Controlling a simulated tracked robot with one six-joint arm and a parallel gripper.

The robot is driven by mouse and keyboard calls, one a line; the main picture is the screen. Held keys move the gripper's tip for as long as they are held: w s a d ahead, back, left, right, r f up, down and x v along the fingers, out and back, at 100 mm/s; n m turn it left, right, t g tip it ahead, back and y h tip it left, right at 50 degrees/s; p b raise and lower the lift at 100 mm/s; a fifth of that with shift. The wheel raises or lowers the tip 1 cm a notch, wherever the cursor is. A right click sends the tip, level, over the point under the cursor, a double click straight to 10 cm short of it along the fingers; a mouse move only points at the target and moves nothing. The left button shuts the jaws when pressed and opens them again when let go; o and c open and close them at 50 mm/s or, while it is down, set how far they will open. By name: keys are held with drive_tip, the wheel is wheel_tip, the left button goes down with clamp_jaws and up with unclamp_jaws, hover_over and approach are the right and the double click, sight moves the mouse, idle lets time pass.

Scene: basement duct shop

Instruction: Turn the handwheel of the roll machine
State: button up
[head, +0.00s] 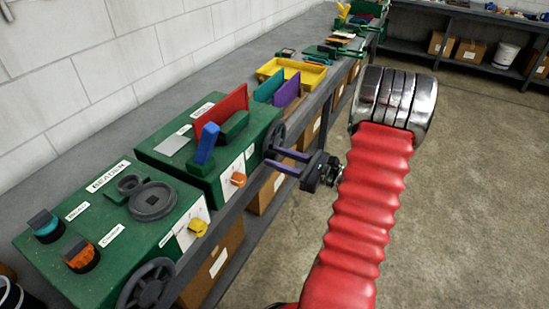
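A dark handwheel (274,135) is on the front of the second green machine (160,150), which carries a red plate and a blue block. The label on this machine is too small to read. A second dark handwheel (146,286) is on the nearest green machine (85,262), labelled BEADER. My gripper (272,159) is at the lower rim of the farther handwheel, its two purple fingers apart and pointing left. The upper finger overlaps the lower rim in the picture; I cannot tell whether they touch. Nothing shows clearly between the fingers.
An orange knob (238,180) and a yellow knob (197,227) stick out from the machine fronts. A yellow tray (304,73) stands farther along the grey bench. Cardboard boxes (213,266) sit under it. The concrete floor (450,220) at right is clear.

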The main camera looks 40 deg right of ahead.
drive_tip(key=shift+w+a, duration=0.25)
drive_tip(key=shift+w, duration=0.3)
drive_tip(key=shift+c, duration=0.6)
clamp_jaws()
drive_tip(key=shift+a, duration=0.3)
drive_tip(key=shift+d, duration=0.2)
